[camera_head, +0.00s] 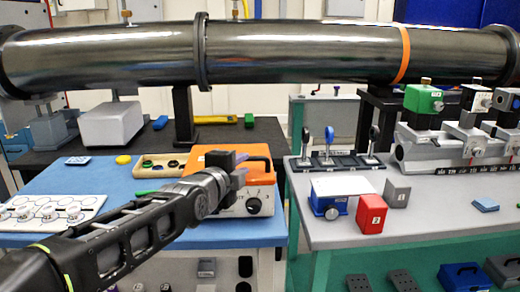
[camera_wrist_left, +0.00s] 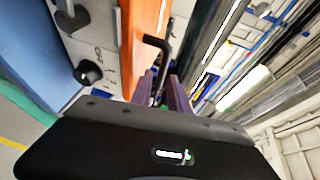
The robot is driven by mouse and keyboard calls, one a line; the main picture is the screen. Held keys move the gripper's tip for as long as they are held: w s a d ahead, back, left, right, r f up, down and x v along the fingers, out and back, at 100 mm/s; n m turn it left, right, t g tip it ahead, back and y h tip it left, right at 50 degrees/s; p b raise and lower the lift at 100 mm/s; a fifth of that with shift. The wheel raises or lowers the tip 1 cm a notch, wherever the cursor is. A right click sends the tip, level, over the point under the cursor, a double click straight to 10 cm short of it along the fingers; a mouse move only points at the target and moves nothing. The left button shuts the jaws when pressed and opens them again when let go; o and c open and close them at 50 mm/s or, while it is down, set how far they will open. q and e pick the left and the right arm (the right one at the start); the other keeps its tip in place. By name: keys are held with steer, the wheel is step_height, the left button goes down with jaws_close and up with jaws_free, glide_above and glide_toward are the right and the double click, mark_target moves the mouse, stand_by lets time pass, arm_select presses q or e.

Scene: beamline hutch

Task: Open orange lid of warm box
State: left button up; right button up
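The warm box has an orange lid (camera_head: 214,160) and a pale front with a black knob (camera_head: 254,205); it stands on the blue bench top, its lid looking closed. In the left wrist view the orange lid (camera_wrist_left: 145,35) runs along the box, with a black bar handle (camera_wrist_left: 156,42) standing out from it. My left gripper (camera_head: 242,172) is at the handle side of the lid. Its two purple fingers (camera_wrist_left: 162,88) are apart, and the handle reaches down between them. I cannot tell whether they touch it. My right gripper is not in view.
A wooden tray (camera_head: 160,166) lies left of the box, and a white sample plate (camera_head: 50,212) farther left. On the grey bench right stand a red block (camera_head: 371,214) and a blue device (camera_head: 328,206). A large dark pipe (camera_head: 290,52) crosses above the benches.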

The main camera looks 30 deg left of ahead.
mark_target(250, 159)
arm_select(q)
steer(key=shift+p+x, duration=0.3)
steer(key=shift+x, duration=3.7)
steer(key=shift+r, duration=0.1)
steer(key=shift+c, duration=0.3)
jaws_close()
